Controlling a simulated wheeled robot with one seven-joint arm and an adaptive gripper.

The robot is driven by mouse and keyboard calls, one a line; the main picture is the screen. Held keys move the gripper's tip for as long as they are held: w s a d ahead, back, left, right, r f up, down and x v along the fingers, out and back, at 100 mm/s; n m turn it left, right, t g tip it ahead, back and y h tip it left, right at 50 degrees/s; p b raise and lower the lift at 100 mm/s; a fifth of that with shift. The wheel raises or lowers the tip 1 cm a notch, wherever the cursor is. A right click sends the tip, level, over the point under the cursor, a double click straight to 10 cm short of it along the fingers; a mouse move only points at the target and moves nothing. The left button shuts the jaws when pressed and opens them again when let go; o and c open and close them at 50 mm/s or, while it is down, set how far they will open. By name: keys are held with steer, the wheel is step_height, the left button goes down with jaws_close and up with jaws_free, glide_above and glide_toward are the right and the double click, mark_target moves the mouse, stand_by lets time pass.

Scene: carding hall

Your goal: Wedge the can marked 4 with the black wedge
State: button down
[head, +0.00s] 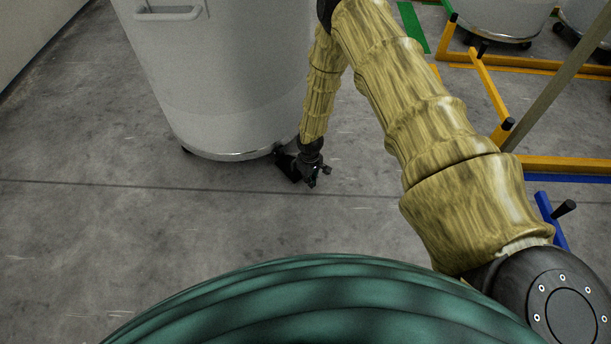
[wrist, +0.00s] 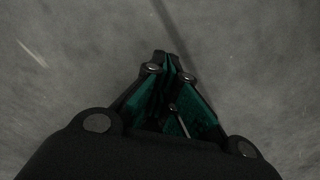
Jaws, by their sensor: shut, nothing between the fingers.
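A large pale grey can (head: 225,95) stands upright on the floor at the upper middle of the head view. No number shows on the side that I see. A black block that looks like the wedge (head: 286,166) lies on the floor at the can's lower right edge, by a caster. I cannot tell whether it touches the caster. My gripper (head: 313,184) is just right of this block, low over the floor and partly in front of it. In the wrist view my gripper (wrist: 166,62) is shut and empty, with only bare floor beyond its fingertips.
Orange floor rails (head: 490,88) with black-tipped posts stand on the right, with a blue rail (head: 552,222) nearer. More cans (head: 497,15) stand at the top right. A pale wall (head: 32,35) is at the upper left. The concrete floor left and in front is clear.

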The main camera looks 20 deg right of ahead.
steer(key=shift+s+d+r+p, duration=0.15)
steer(key=shift+s+r+p, duration=0.05)
steer(key=shift+s, duration=0.2)
steer(key=shift+s+d+r+p, duration=0.1)
steer(key=shift+s+r+p, duration=0.1)
steer(key=shift+s, duration=0.2)
step_height(320, 180, up, 9)
steer(key=p, duration=0.3)
steer(key=shift+p, duration=0.3)
steer(key=shift+r, duration=0.1)
steer(key=s+a+f+m+y, duration=0.1)
steer(key=s+a, duration=0.2)
steer(key=s, duration=0.7)
steer(key=s+a+m, duration=0.1)
steer(key=s+a, duration=0.3)
steer(key=s, duration=0.5)
steer(key=s+r+m+h, duration=0.1)
steer(key=s+r, duration=0.3)
steer(key=s, duration=0.5)
steer(key=s+r+m, duration=0.1)
steer(key=s+r, duration=0.2)
steer(key=s, duration=0.6)
step_height(320, 180, up, 35)
steer(key=p, duration=3.6)
steer(key=shift+d+r, duration=0.15)
steer(key=shift+d, duration=0.3)
